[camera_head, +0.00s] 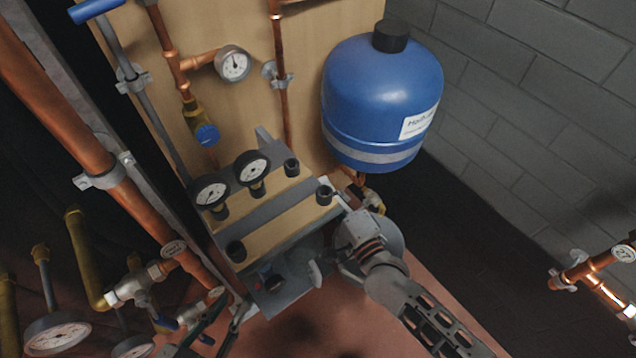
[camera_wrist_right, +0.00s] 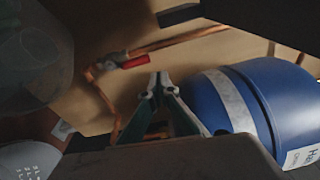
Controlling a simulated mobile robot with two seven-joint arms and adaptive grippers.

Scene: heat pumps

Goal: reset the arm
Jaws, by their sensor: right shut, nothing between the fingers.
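My left gripper (camera_head: 232,308) is at the bottom left of the head view, in front of the lower pipework. Its dark fingers look apart, with nothing seen between them. My right arm (camera_head: 385,275) reaches up from the lower right, its wrist beside the manifold block and below the blue tank (camera_head: 380,95). Its fingers are hidden in the head view. In the right wrist view my right gripper (camera_wrist_right: 160,82) is shut and empty, its tips together in front of the wooden panel. The blue tank (camera_wrist_right: 245,100) is close on its right.
The manifold block (camera_head: 275,215) with two black gauges stands between the arms. Copper pipes and gauges crowd the left. A red-handled valve (camera_wrist_right: 128,61) is left of the right fingertips. A grey block wall (camera_head: 520,130) stands at the right, with dark open floor before it.

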